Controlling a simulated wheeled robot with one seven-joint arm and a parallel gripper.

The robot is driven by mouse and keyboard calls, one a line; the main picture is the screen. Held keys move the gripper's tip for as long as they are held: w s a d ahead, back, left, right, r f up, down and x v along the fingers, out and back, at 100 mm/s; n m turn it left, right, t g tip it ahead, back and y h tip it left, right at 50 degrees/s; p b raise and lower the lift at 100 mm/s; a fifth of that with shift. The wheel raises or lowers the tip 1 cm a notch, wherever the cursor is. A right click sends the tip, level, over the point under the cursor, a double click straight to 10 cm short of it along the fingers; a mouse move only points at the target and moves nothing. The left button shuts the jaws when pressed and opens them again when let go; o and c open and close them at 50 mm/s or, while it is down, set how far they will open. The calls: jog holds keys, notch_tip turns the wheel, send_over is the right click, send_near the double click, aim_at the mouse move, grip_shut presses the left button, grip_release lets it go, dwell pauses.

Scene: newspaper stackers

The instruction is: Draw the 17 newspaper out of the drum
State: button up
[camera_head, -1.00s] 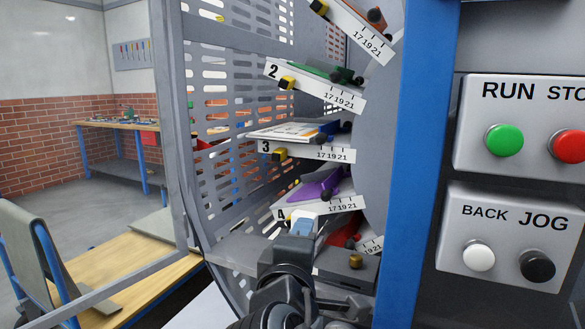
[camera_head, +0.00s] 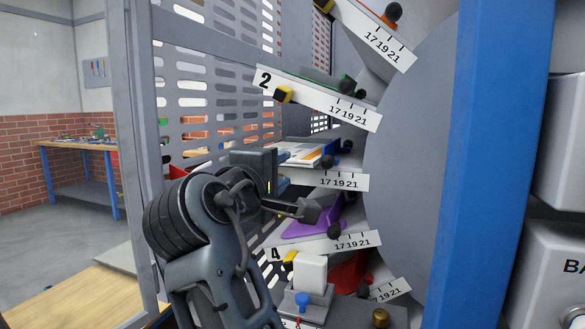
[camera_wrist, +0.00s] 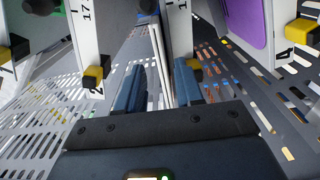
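The drum (camera_head: 400,150) holds several shelves with plates marked 17, 19, 21. A white newspaper with orange and blue print (camera_head: 305,152) lies on the shelf between plates 2 and 4. Its thin white edge shows in the wrist view (camera_wrist: 161,55). No 17 is readable on the paper itself. My gripper (camera_head: 283,185) is at the drum's front by this shelf, partly hiding its plate. In the wrist view, my gripper's two fingers (camera_wrist: 160,88) are apart. The paper's edge lies between them in the picture; I cannot tell whether they touch it.
The shelf above carries plate 2 (camera_head: 318,98) and a green item. A purple item (camera_head: 308,222) lies on the shelf below, above plate 4 (camera_head: 325,245). A perforated guard (camera_head: 210,100) stands left and a blue post (camera_head: 490,150) right. Yellow and black knobs stick out near the plates.

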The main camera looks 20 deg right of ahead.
aim_at(291, 162)
jog(key=x, duration=0.3)
jog(key=shift+w+d+r, duration=0.2)
jog(key=shift+d, duration=0.05)
jog(key=shift+p+x, duration=0.55)
jog(key=shift+x, duration=0.4)
jog(key=shift+f, duration=0.2)
grip_shut()
jog(key=shift+r, duration=0.2)
jog(key=shift+r+p, duration=0.3)
jog(key=shift+p, duration=0.35)
jog(key=shift+s+a, duration=0.1)
jog(key=shift+a, duration=0.05)
